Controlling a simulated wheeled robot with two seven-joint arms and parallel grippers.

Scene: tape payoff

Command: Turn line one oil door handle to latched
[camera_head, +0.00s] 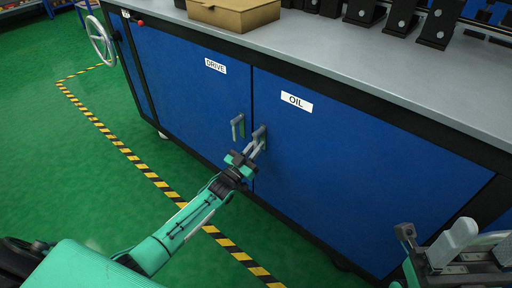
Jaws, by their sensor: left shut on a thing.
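The blue oil door (340,165), labelled OIL (296,102), is the right one of two cabinet doors and looks closed. Its handle (260,133) is at the door's upper left edge, partly hidden by my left gripper (257,143). My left gripper reaches in from below left and is shut on the oil door handle. The handle's exact angle is hard to tell behind the fingers. My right gripper (455,245) is at the lower right, apart from the cabinet front; its jaw opening is not clear.
The drive door (185,85) with its own grey handle (238,126) is just left of the oil door. A cardboard box (235,14) and black brackets (400,18) stand on the grey worktop. A handwheel (101,40) is at the far left. Yellow-black tape (150,178) crosses the open green floor.

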